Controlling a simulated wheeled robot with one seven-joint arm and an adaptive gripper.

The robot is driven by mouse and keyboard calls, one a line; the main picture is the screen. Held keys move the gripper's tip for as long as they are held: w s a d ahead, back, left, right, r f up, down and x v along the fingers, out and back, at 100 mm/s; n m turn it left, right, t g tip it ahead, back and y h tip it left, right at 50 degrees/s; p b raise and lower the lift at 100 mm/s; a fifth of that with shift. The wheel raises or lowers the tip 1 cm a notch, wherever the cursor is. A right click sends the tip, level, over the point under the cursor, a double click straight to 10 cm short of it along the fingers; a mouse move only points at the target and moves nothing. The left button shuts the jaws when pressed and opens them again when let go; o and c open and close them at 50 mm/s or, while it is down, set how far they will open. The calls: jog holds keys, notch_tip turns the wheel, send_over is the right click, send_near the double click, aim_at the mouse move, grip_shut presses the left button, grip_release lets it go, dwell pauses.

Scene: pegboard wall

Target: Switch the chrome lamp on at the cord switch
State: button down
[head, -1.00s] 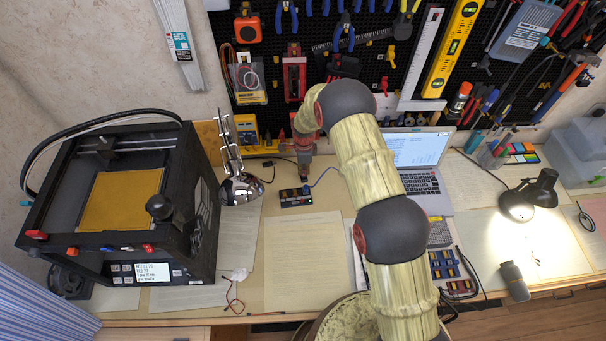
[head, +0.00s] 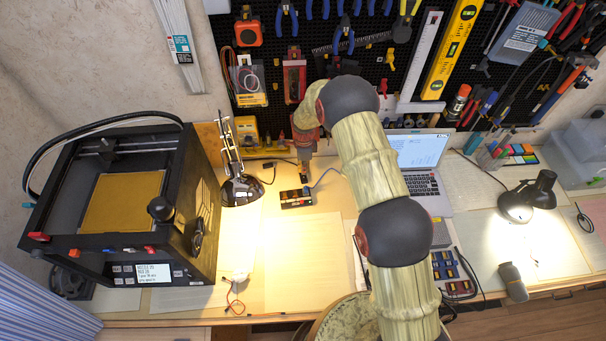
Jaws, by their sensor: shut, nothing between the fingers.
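The chrome lamp (head: 240,188) stands beside the printer's right side. Its head is bent low over the table, and a warm bright pool of light now lies around and below it, so it is lit. Its dark cord (head: 268,166) runs to the right on the table towards my gripper. I cannot clearly make out the cord switch; it is too small or hidden near the gripper. My gripper (head: 304,178) points down, shut and empty, right of the lamp and just behind a small dark board (head: 296,198). I cannot tell whether its tips touch anything.
A black 3D printer (head: 115,210) fills the left. A multimeter (head: 247,132) leans at the back wall. An open laptop (head: 420,165) and a lit black desk lamp (head: 530,195) stand to the right. Papers cover the clear front middle of the table.

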aim_at(304, 177)
jog(key=shift+r+p, duration=0.65)
jog(key=shift+r, duration=1.25)
